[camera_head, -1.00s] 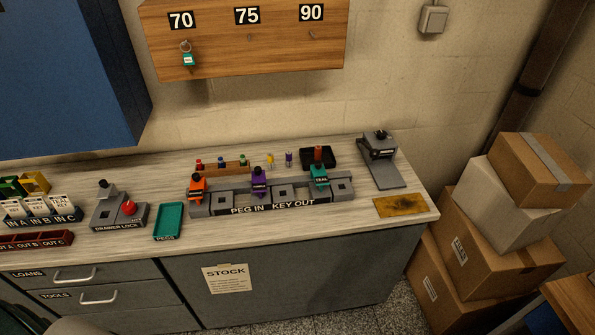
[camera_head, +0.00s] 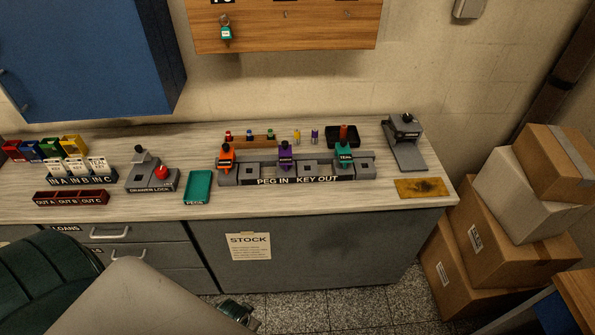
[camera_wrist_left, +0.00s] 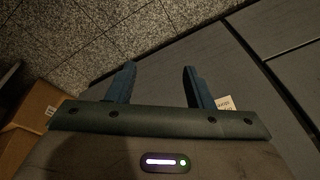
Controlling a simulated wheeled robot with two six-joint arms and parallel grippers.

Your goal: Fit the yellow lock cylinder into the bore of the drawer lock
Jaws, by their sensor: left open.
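A small yellow piece (camera_head: 297,136), seemingly the yellow lock cylinder, stands at the back of the bench beside a similar purple piece (camera_head: 315,135). It is too small to make out in detail. The grey drawer lock (camera_head: 136,181) sits further left on the bench, with a red round knob on its right part. Its bore cannot be made out. My left gripper (camera_wrist_left: 158,78) is open and empty in the left wrist view, over the floor and cabinet fronts. In the head view my left arm comes in low, in front of the bench. My right gripper is not in view.
A black tray (camera_head: 329,136) and a grey stand (camera_head: 404,150) are at the right. The bench's front strip is largely clear.

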